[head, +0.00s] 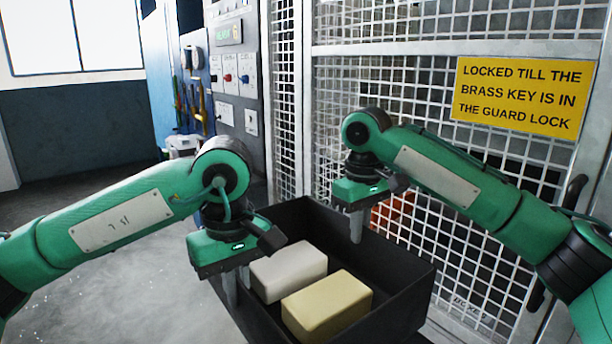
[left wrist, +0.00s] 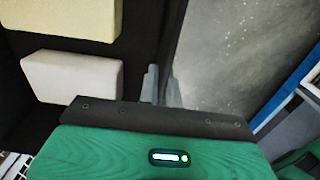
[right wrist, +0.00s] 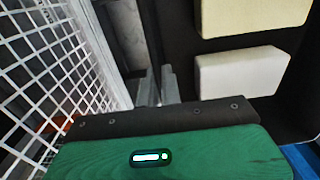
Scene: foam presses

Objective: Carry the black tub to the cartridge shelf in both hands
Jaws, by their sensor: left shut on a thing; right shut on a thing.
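The black tub (head: 400,295) hangs in front of me between my two arms, close to the mesh guard. A white block (head: 288,270) and a pale yellow block (head: 327,305) lie inside it. My left gripper (head: 238,285) is shut on the tub's left wall; its fingers straddle that wall in the left wrist view (left wrist: 162,88). My right gripper (head: 357,225) is shut on the opposite wall, and its fingers show at that wall in the right wrist view (right wrist: 157,88). I cannot make out the cartridge shelf.
The white mesh guard (head: 400,215) stands right behind and beside the tub, with a yellow sign (head: 523,95) about a brass key. A grey control panel (head: 230,75) and a blue tool board (head: 196,100) stand further back. Grey floor (head: 130,260) lies open at the left.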

